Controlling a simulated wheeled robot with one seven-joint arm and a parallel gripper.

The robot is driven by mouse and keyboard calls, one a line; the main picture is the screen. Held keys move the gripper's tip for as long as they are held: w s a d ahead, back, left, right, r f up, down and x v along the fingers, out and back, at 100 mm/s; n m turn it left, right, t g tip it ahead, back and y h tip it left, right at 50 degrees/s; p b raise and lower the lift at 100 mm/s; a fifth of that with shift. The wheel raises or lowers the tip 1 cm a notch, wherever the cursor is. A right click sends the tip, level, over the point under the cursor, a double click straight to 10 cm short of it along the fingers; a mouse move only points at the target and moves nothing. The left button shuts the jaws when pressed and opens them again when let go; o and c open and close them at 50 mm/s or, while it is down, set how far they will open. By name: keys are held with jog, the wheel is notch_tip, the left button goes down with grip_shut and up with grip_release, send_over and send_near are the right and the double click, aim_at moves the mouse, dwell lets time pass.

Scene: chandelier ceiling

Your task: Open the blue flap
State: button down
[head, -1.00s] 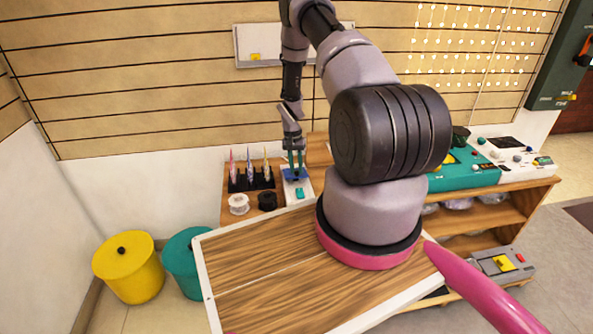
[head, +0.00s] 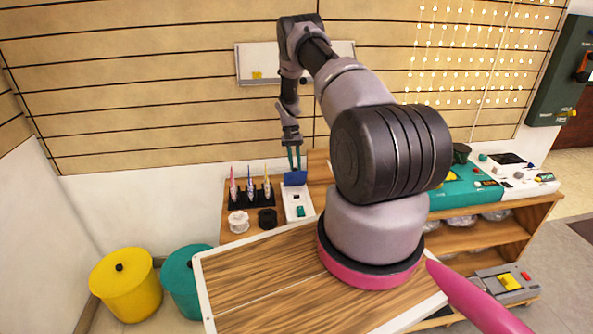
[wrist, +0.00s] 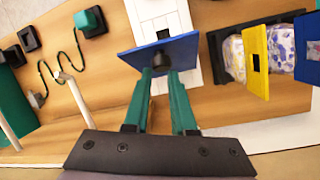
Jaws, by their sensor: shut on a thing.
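The blue flap (head: 295,178) is on a white box (head: 299,206) on the wooden bench, left of my arm. It stands raised at the far end of the box in the head view. My gripper (head: 295,166) reaches down to it from above. In the wrist view the green fingers (wrist: 162,75) are shut on a dark knob in the middle of the blue flap (wrist: 178,52). The white box (wrist: 158,15) shows beyond the flap.
A black rack (head: 251,191) with several slim tools, a white spool (head: 238,222) and a black spool (head: 267,217) stand left of the box. Teal and white devices (head: 470,184) are to the right. Yellow (head: 127,285) and teal bins are on the floor.

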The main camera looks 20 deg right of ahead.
jog(key=c, duration=0.9)
grip_release()
jog(key=shift+w+a, duration=0.3)
jog(key=shift+a, duration=0.25)
jog(key=shift+o, duration=1.1)
jog(key=shift+d, duration=0.1)
jog(key=shift+s, duration=0.1)
jog(key=shift+s, duration=0.15)
